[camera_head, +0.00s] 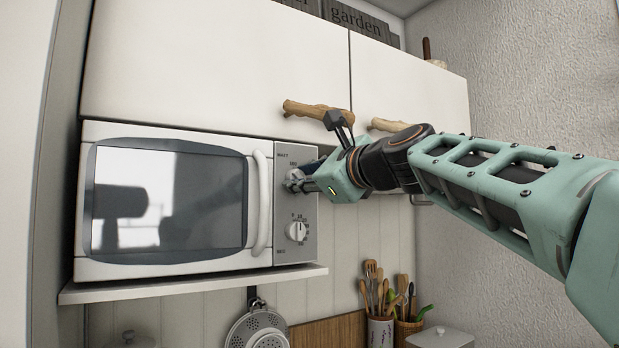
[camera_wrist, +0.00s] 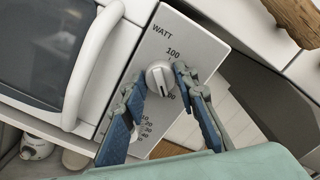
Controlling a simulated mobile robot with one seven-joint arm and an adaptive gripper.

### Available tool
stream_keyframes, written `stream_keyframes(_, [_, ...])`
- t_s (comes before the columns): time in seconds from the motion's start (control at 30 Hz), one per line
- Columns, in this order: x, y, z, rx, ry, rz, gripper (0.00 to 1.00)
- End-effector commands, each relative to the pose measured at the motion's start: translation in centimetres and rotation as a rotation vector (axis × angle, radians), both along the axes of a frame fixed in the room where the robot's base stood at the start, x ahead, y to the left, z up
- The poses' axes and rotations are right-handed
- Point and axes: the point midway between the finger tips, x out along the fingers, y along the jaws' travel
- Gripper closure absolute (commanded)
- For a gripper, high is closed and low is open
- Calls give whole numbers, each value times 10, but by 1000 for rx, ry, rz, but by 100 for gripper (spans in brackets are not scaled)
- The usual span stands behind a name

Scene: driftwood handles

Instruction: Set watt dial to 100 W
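The watt dial (camera_wrist: 159,78) is a round light-grey knob on the microwave's grey control panel (camera_wrist: 190,45), under the word WATT. The mark 100 shows above it, and other marks are partly covered by my fingers. A ridge runs across the knob, but I cannot tell which end points. My gripper (camera_wrist: 158,80) has one finger on each side of the dial, with small gaps seeming to show. In the head view, my gripper (camera_head: 297,182) is at the upper part of the panel and hides most of the dial.
A second dial (camera_head: 297,230) sits lower on the panel. The white microwave (camera_head: 180,265) has a vertical door handle (camera_head: 262,203) just left of the panel. Wooden cupboard handles (camera_head: 310,110) jut out above. Utensils (camera_head: 375,290) stand below right.

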Motion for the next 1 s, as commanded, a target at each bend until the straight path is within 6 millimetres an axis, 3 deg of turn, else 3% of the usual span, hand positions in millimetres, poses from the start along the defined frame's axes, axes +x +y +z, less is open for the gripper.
stream_keyframes(0.17, [0, 0, 0, 0, 0, 0, 97])
stream_keyframes(0.57, [0, -1, 0, -73, -49, -1, 97])
stream_keyframes(1.0, [0, -2, -2, -383, -257, -4, 97])
